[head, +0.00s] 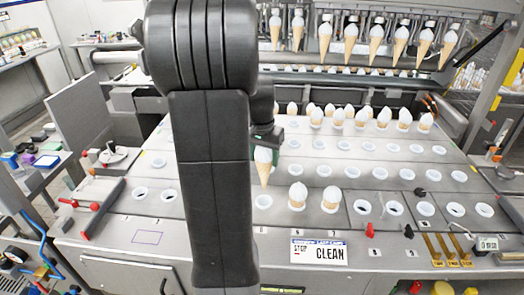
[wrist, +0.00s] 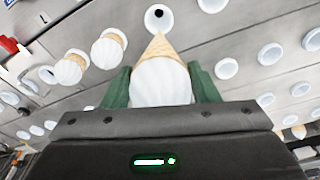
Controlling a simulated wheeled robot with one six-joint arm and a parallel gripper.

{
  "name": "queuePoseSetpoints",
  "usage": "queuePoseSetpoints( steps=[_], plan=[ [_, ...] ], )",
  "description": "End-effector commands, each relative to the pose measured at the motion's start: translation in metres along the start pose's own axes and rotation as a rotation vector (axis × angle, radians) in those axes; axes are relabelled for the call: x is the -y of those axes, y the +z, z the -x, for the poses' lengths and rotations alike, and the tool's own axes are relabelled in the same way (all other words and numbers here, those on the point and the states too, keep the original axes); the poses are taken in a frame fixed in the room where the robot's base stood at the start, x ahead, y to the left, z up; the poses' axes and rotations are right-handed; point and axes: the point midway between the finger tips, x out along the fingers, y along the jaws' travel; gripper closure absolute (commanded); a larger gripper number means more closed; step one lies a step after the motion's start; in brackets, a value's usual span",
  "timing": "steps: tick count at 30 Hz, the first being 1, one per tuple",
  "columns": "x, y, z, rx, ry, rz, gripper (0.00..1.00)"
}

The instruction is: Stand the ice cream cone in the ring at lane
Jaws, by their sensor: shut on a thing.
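The ice cream cone (head: 264,172), white on top with a tan wafer point, hangs point down in my gripper (head: 265,142). In the wrist view the green fingers sit on both sides of the cone's white top (wrist: 160,84), and its tip points toward an empty white ring (wrist: 157,18). In the head view the cone is held above the front row, with an empty ring (head: 263,202) below it. The cone's tip appears apart from the ring. My arm hides part of the front row to the left.
Two cones (head: 298,195) (head: 330,197) stand in rings just right of the held cone. Empty rings (head: 426,209) continue to the right. More cones (head: 362,117) stand in the back row, and several hang from an overhead rack (head: 376,45).

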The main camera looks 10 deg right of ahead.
Motion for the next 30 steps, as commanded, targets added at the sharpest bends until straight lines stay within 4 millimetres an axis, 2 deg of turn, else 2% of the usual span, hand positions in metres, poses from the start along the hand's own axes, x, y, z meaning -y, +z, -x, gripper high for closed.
queuePoseSetpoints(
  steps=[24,30],
  plan=[
    [0.000,0.009,-0.074,0.000,0.000,0.000,0.58],
    [0.000,0.010,-0.086,0.000,0.000,0.000,0.58]
  ],
)
